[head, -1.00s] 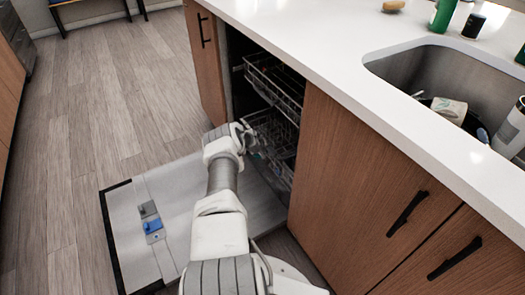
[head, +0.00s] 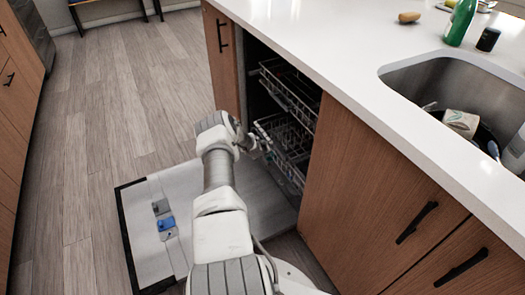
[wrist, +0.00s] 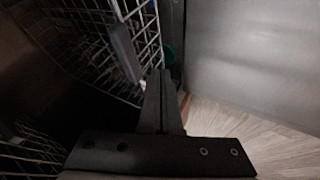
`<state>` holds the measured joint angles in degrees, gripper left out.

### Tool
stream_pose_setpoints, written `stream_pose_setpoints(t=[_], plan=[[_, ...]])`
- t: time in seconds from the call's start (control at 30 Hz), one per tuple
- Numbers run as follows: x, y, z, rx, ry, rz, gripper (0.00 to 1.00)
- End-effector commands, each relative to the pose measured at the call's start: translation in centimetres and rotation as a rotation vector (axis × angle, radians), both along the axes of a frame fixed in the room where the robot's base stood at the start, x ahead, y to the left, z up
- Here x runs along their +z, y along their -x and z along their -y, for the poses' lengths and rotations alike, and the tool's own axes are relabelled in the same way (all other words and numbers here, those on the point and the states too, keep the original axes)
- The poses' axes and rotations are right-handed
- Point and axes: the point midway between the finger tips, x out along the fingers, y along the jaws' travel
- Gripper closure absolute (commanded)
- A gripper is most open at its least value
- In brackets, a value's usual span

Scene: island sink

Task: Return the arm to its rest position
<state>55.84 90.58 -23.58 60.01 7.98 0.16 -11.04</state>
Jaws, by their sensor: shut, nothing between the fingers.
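My arm reaches forward from the bottom of the head view, out over the open dishwasher door (head: 150,215). My gripper (head: 258,147) is at the mouth of the dishwasher, beside the lower rack (head: 288,135); I cannot tell in the head view whether it touches it. In the wrist view the fingers of my gripper (wrist: 163,75) are shut together with nothing between them. The wire rack (wrist: 85,40) lies close by on the left in that view. The inside of the dishwasher is dark and partly hidden.
The upper rack (head: 290,95) sits under the white counter (head: 330,60). A cabinet front (head: 375,170) stands right of the opening. The sink (head: 450,85) holds dishes. A green bottle (head: 460,22) stands behind it. The wood floor (head: 100,110) at left is clear.

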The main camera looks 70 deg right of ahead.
Motion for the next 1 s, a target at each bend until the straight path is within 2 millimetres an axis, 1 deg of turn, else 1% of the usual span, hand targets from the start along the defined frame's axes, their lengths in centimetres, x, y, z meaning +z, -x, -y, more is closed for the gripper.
stream_pose_setpoints(t=[0.03, 0.1, 0.3, 0.47, 0.77, 0.87, 0.97, 1.0], plan=[[1.2, -0.1, -0.6, 0.001, -0.001, 0.0, 1.0], [2.0, -0.1, -1.2, 0.0, -0.001, 0.001, 1.0], [3.7, -0.1, -2.7, 0.001, -0.001, -0.001, 1.0], [4.3, -0.1, -3.3, 0.001, -0.001, 0.0, 1.0], [4.5, -0.3, -3.4, 0.001, -0.001, 0.002, 1.0], [5.7, -1.3, -3.5, 0.004, -0.002, 0.01, 1.0], [8.5, -3.7, -3.9, 0.011, -0.008, 0.031, 1.0], [10.1, -5.1, -4.2, 0.015, -0.012, 0.043, 1.0]])
